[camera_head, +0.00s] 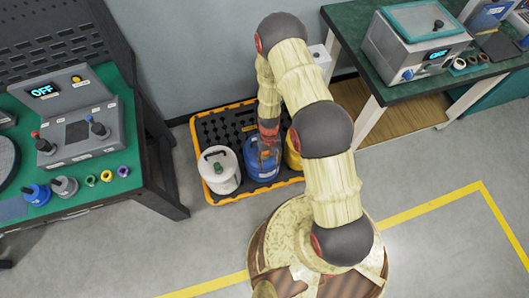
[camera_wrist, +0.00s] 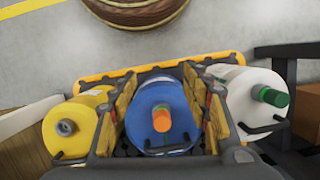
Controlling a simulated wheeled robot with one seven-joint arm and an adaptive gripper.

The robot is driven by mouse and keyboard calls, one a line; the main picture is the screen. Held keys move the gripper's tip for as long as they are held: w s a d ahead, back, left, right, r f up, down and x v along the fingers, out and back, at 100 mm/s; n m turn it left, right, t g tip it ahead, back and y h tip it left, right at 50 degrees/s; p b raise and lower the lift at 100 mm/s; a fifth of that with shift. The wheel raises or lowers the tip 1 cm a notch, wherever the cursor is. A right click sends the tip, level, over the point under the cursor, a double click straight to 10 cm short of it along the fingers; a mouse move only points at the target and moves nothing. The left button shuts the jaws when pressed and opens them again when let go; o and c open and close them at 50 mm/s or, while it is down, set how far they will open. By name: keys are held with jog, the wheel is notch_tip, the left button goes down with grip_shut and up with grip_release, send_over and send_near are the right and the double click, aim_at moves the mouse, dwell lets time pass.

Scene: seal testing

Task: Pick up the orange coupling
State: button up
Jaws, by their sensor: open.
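The orange coupling (camera_wrist: 161,119) is a short orange cylinder on top of the blue canister (camera_wrist: 158,98) in the wrist view. The blue canister also shows in the head view (camera_head: 261,170), where my arm covers part of its top and I cannot make out the coupling clearly. My gripper (camera_wrist: 160,82) is open, with one finger on each side of the blue canister in the wrist view. The coupling appears between the fingers, with nothing visibly held. Whether the fingers touch the canister I cannot tell. In the head view my gripper (camera_head: 268,140) is above the blue canister.
A white canister (camera_head: 219,172) with a green coupling (camera_wrist: 272,97) and a yellow canister (camera_wrist: 72,130) with a grey fitting flank the blue one. All stand on a black, orange-edged tray (camera_head: 240,197). Green-topped tables stand left (camera_head: 146,150) and right (camera_head: 378,85).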

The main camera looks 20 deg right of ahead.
jog(key=w+t, duration=0.1)
jog(key=w, duration=0.2)
jog(key=w+f, duration=0.1)
jog(key=w, duration=0.1)
jog(key=w+t, duration=0.1)
jog(key=w, duration=0.2)
jog(key=shift+w+d+f+t, duration=0.3)
jog(key=shift+d+f, duration=0.1)
jog(key=shift+w+d+f+h, duration=0.1)
jog(key=shift+w+d+h, duration=0.05)
jog(key=shift+w+h, duration=0.15)
jog(key=shift+f, duration=0.3)
notch_tip(320, 180, down, 7)
jog(key=b, duration=0.3)
jog(key=shift+d+b, duration=0.1)
jog(key=shift+b, duration=0.3)
jog(key=shift+c, duration=0.9)
grip_shut()
